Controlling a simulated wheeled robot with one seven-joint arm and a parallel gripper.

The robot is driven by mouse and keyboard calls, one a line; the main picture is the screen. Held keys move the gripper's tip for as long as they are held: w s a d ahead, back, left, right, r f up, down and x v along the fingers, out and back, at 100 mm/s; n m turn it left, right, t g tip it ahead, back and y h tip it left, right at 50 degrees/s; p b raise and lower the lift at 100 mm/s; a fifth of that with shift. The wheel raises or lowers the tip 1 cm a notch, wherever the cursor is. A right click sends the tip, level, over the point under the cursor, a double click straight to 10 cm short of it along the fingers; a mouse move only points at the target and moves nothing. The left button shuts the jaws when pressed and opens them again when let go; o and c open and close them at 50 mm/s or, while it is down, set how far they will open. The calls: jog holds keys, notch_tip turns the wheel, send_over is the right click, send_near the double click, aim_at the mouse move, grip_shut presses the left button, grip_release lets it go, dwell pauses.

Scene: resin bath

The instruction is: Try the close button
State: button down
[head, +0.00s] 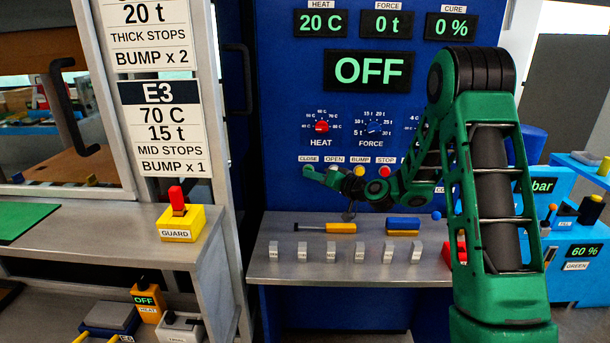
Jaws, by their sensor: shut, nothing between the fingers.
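The blue control panel (280,100) stands ahead with a row of buttons under white labels. The CLOSE label (308,159) is at the left end of the row; the button below it is hidden or hard to tell from my green fingertips. My gripper (310,173) is shut and empty, pointing left, with its tip just below that label. I cannot tell whether it touches the button. The OPEN label (334,160) is to its right, its button largely hidden by my gripper. The large display (367,71) reads OFF.
A yellow BUMP button (359,171) and red STOP button (384,172) are close to my arm. Below, a grey shelf (275,270) holds tools and small blocks. A yellow GUARD switch (181,224) is at left. Small displays read 20 C, 0 t and 0 %.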

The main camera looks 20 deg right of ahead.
jog(key=shift+w+d, duration=0.1)
jog(key=shift+w, duration=0.15)
dwell(0.4)
jog(key=shift+s, duration=0.1)
jog(key=shift+s+a, duration=0.3)
jog(key=shift+s, duration=0.5)
jog(key=shift+s, duration=0.1)
jog(key=shift+s+a, duration=0.25)
jog(key=shift+s, duration=0.5)
jog(key=shift+s+a, duration=0.25)
jog(key=shift+s, duration=0.55)
jog(key=shift+s+a, duration=0.25)
jog(key=shift+s, duration=0.5)
